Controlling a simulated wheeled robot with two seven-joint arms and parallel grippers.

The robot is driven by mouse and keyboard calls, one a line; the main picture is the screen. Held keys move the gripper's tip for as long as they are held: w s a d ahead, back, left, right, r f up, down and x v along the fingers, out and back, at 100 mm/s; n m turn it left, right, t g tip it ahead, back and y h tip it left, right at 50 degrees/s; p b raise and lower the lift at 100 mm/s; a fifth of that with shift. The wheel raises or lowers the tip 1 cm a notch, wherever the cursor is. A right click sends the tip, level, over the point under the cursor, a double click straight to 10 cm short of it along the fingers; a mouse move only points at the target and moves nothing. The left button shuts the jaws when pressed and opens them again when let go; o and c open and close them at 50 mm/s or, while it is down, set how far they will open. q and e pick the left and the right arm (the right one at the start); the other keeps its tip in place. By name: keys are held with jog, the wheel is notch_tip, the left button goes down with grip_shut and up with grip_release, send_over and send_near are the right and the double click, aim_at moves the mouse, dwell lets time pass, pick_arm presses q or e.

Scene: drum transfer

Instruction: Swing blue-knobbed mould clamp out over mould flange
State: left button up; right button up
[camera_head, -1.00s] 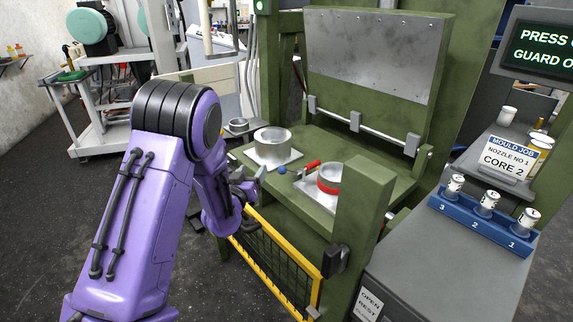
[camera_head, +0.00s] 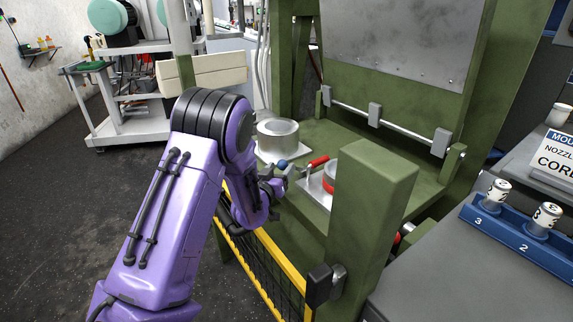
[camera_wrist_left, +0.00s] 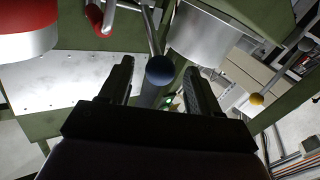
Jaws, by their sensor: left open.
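The blue knob (camera_head: 282,164) of the clamp shows just past my left gripper (camera_head: 274,178) in the head view. In the left wrist view the blue knob (camera_wrist_left: 160,70) is on the end of a metal rod and appears between the two fingers of my left gripper (camera_wrist_left: 158,85), which is open. I cannot tell whether the fingers touch it. A mould with a red band (camera_head: 329,173) stands on a pale metal plate, partly hidden by a green post; the plate (camera_wrist_left: 55,88) also shows in the left wrist view. My right gripper is not in view.
A red handle (camera_head: 318,161) lies between the blue knob and the banded mould. A silver cylinder (camera_head: 278,134) stands behind the knob. The green post (camera_head: 370,205) and a yellow-edged mesh guard (camera_head: 262,262) stand in front. A yellow knob (camera_wrist_left: 256,99) shows at right in the wrist view.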

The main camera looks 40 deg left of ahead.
aim_at(285, 162)
pick_arm(q)
jog(key=x, duration=0.4)
jog(key=shift+w+a, duration=0.15)
jog(key=shift+w, duration=0.15)
grip_shut()
